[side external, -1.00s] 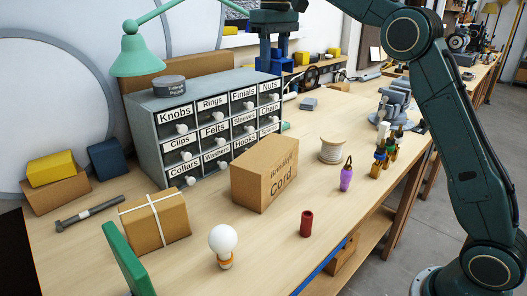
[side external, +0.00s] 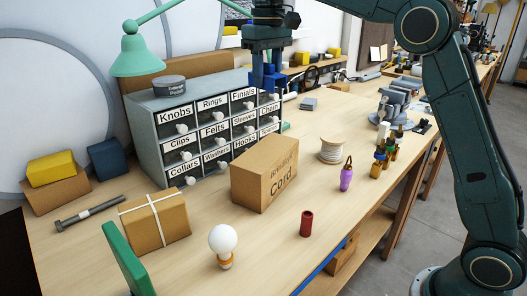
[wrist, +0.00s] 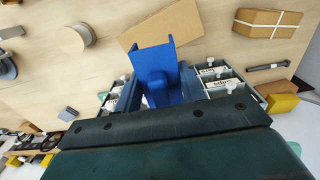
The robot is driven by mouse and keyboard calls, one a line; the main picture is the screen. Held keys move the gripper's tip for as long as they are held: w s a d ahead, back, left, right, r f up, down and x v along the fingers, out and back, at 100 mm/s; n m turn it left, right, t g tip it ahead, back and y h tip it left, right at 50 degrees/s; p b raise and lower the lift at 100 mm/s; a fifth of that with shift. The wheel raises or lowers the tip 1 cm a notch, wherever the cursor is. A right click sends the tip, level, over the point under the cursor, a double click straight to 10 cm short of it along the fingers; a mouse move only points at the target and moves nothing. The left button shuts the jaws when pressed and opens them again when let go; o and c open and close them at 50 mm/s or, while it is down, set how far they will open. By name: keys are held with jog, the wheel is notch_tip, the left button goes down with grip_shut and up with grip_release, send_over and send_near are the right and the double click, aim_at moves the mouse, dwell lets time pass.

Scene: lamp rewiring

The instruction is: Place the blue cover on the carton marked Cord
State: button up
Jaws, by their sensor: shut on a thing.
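The carton marked Cord (side external: 264,182) is a brown box standing upright on the bench in front of the drawer cabinet. Its plain top (wrist: 168,30) shows in the wrist view. My gripper (side external: 267,68) is shut on the blue cover (side external: 265,80) and holds it in the air above and behind the carton. In the wrist view the blue cover (wrist: 158,72) overlaps the near edge of the carton's top. The cover is apart from the carton in the side view. Its grip points are partly hidden by my gripper.
The grey drawer cabinet (side external: 165,145) stands close behind the carton. A spool (side external: 333,150), a purple item (side external: 346,178), a red cylinder (side external: 306,223), a bulb (side external: 223,242) and a tied parcel (side external: 155,222) stand around it. Bare bench lies in front of the carton.

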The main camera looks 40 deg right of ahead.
aim_at(267, 151)
jog(key=shift+f, duration=8.1)
jog(key=shift+f, duration=0.15)
jog(key=o, duration=1)
notch_tip(267, 151, up, 12)
jog(key=shift+r, duration=0.2)
